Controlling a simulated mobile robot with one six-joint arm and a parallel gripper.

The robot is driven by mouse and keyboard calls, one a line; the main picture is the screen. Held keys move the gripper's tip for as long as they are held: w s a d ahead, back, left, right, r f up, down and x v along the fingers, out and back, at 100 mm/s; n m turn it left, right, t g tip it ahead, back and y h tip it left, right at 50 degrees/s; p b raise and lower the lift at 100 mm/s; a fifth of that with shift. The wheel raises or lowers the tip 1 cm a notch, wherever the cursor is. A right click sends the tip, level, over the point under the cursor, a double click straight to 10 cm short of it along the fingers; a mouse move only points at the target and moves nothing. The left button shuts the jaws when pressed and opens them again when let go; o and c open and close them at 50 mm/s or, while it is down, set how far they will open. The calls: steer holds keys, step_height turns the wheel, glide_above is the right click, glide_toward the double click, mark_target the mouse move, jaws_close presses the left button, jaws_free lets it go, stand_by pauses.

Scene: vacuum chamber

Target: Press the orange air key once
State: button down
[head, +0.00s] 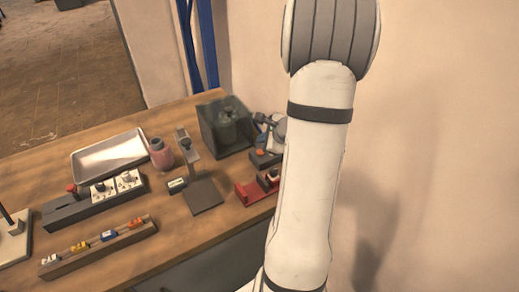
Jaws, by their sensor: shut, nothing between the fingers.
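A small orange cap (260,153) shows on a dark block at the back right of the bench, close to the left edge of my arm. Another orange piece (135,222) sits at the right end of a wooden rail (105,248) at the front, beside blue and yellow pieces. The frame does not make clear which of these is the orange air key. My arm comes down from the top right and leaves the frame at the bottom. My gripper is not in view.
The wall is close at right.

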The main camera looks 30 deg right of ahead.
step_height(320, 180, up, 3)
steer(key=shift+f+p, duration=0.15)
steer(key=shift+p, duration=0.55)
